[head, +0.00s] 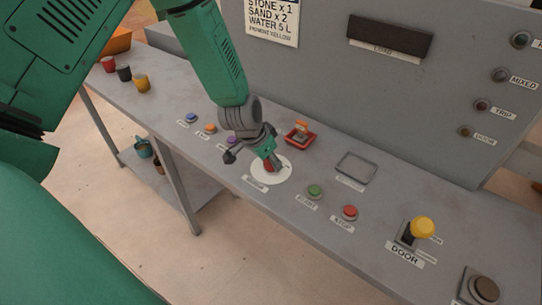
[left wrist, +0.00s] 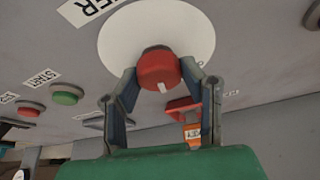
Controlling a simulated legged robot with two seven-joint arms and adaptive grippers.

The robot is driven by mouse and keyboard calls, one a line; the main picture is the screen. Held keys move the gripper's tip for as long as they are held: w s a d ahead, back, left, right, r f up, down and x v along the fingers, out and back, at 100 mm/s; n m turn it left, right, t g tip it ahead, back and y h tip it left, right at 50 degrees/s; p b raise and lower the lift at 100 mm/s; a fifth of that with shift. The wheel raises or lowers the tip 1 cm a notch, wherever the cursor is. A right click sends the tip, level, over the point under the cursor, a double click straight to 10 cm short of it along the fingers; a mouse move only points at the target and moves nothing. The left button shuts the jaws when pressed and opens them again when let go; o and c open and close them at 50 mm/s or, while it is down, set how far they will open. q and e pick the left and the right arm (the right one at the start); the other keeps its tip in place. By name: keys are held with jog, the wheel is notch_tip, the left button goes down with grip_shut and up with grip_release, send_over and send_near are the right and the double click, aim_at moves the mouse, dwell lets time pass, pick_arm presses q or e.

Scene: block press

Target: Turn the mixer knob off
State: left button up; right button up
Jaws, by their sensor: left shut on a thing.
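The mixer knob (left wrist: 158,68) is red with a white mark and sits on a round white dial plate (left wrist: 125,38). In the head view the knob (head: 269,166) is partly hidden by my gripper on its white plate (head: 262,179). My left gripper (left wrist: 158,80) has its two fingers on either side of the knob and is shut on it. In the left wrist view the knob's white mark points toward the lower edge of the picture. In the head view my left gripper (head: 270,162) reaches down onto the dial. My right gripper is not in view.
A green START button (head: 314,191), a red STOP button (head: 349,212) and a yellow DOOR lever (head: 422,228) stand right of the dial. A red tray (head: 300,136) lies behind it. Coloured buttons (head: 210,128) are to the left, and cups (head: 141,83) stand farther back.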

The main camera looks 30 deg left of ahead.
pick_arm(q)
jog(key=n+y+p, duration=0.1)
jog(key=n, duration=0.1)
jog(key=n+y+p, duration=0.1)
jog(key=n+p, duration=0.1)
jog(key=n, duration=0.1)
jog(key=shift+w+r+n, duration=0.15)
jog(key=shift+r+n, duration=0.05)
jog(key=shift+n, duration=0.1)
jog(key=n+y+p, duration=0.1)
jog(key=n, duration=0.2)
jog(key=shift+d+p, duration=0.1)
jog(key=shift+p, duration=0.25)
jog(key=shift+n+g+y+p, duration=0.3)
jog(key=shift+n+y+p, duration=0.25)
jog(key=shift+n, duration=0.75)
jog(key=shift+f, duration=0.1)
jog(key=o, duration=1.1)
jog(key=shift+o, duration=0.2)
